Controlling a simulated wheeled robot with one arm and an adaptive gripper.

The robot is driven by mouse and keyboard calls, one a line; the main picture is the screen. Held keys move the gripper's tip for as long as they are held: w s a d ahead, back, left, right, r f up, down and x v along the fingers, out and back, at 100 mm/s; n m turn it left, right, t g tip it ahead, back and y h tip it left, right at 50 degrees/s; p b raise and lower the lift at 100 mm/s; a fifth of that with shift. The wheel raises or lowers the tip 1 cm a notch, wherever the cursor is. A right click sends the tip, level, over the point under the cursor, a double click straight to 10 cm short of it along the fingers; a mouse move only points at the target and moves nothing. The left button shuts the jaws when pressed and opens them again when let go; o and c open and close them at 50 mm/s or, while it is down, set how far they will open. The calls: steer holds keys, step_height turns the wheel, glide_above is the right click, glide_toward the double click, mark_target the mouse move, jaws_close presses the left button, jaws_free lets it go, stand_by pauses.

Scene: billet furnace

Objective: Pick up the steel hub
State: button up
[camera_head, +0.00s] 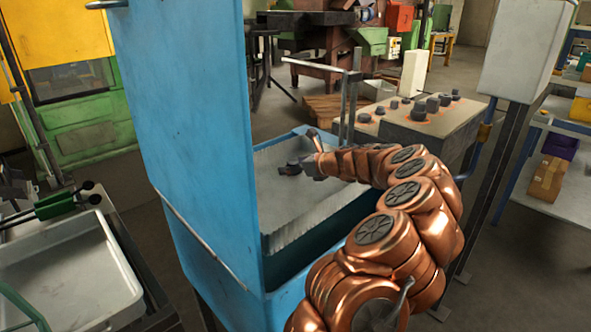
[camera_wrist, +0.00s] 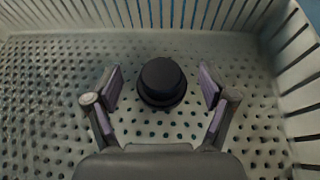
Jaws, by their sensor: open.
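The steel hub (camera_wrist: 162,82) is a dark, stepped round piece with a narrower top on a wider flange. It stands on the perforated floor of a grey basket (camera_wrist: 50,95). In the wrist view my gripper (camera_wrist: 160,88) is open, with one finger on each side of the hub and a gap to both. In the head view my gripper (camera_head: 316,150) reaches into the basket (camera_head: 315,205) in the blue machine, close to a small dark piece (camera_head: 291,168) that looks like the hub. Whether the fingertips are level with the hub is hard to tell.
The blue machine's tall panel (camera_head: 190,120) rises left of the basket. Slatted basket walls (camera_wrist: 298,95) stand close on the right and at the back. A bench (camera_head: 425,125) with several dark parts stands behind. A grey tray (camera_head: 75,270) is at the lower left.

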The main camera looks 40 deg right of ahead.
steer(key=shift+w+f, duration=0.15)
steer(key=shift+w, duration=0.2)
steer(key=shift+c, duration=0.4)
jaws_close()
